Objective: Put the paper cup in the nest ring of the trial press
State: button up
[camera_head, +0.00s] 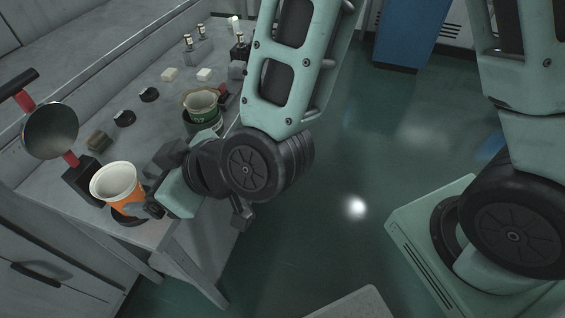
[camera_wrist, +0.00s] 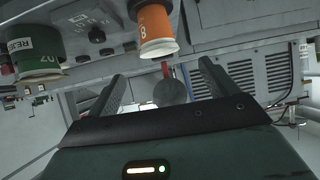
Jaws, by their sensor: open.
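The orange paper cup (camera_head: 124,191) with a white inside stands mouth up at the near end of the bench. Its foot is at a dark round ring (camera_head: 122,219), partly hidden by cup and gripper; I cannot tell how deep it sits. The trial press (camera_head: 50,130), with a round metal plate, red bars and black base, is just behind and left. My gripper (camera_head: 148,207) is open at the cup's right side. In the wrist view the cup (camera_wrist: 155,28), marked 8, appears inverted, beyond and between my spread fingers; contact is unclear.
A green cup (camera_head: 202,103) stands in a green container (camera_head: 203,122) farther along the bench. The bench edge is close under my gripper; open floor (camera_head: 330,150) lies right.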

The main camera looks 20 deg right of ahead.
jog(key=s+d+r+m+g+h, duration=0.1)
jog(key=s+d+g+h, duration=0.2)
jog(key=d, duration=0.6)
jog(key=s+d+r+m+g+h, duration=0.1)
jog(key=s+d+g+h, duration=0.3)
jog(key=d, duration=0.6)
jog(key=shift+s+d+r+h, duration=0.2)
jog(key=shift+s+r+h, duration=0.25)
jog(key=shift+s+h, duration=0.55)
jog(key=shift+s, duration=0.2)
